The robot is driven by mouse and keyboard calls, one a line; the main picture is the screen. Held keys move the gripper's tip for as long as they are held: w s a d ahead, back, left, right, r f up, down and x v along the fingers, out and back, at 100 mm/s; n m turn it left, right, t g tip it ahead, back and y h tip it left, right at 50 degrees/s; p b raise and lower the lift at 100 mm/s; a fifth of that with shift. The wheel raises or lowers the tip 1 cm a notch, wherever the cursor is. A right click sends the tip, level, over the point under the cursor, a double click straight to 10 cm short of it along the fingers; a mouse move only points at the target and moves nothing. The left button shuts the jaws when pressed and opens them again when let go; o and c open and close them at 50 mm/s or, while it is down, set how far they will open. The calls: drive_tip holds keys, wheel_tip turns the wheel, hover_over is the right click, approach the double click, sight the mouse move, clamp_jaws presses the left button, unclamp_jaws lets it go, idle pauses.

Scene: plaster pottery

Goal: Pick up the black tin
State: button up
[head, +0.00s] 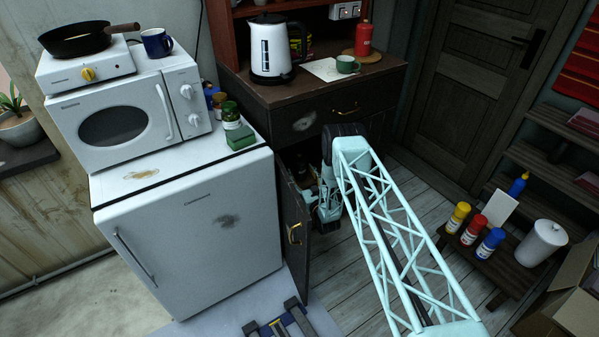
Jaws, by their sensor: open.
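I cannot make out the black tin with certainty. The inside of the open lower cupboard (296,158) is dark, and a small dark shape (302,167) in it is too dim to name. My gripper (311,194) is low at the cupboard opening, at the end of my pale teal arm, just right of the open cupboard door (294,225). It is open; its fingertips are small and partly lost in shadow, and I see nothing held. A dark tin with yellow and red markings (298,47) stands on the counter behind the kettle, partly hidden.
The white fridge (190,235) stands close left of the cupboard door. The white kettle (270,50), green mug (347,64) and red bottle (363,38) are on the counter (384,73). Several paint bottles (472,229) stand on a low bench at right. Some floor (345,262) is clear.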

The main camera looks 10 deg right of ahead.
sight(299, 163)
drive_tip(key=shift+w+a, duration=0.1)
drive_tip(key=shift+w, duration=0.85)
drive_tip(key=shift+c, duration=0.2)
drive_tip(key=c, duration=1)
drive_tip(key=shift+r, duration=0.15)
drive_tip(key=shift+r, duration=0.8)
drive_tip(key=shift+r+p, duration=0.55)
drive_tip(key=shift+r, duration=0.4)
drive_tip(key=s+p, duration=0.1)
drive_tip(key=s, duration=0.4)
drive_tip(key=s+r+p, duration=0.1)
drive_tip(key=s, duration=0.4)
drive_tip(key=s+p, duration=0.1)
drive_tip(key=s, duration=0.5)
drive_tip(key=shift+a+r+p, duration=0.15)
drive_tip(key=shift+a+p, duration=0.15)
drive_tip(key=shift+a, duration=0.1)
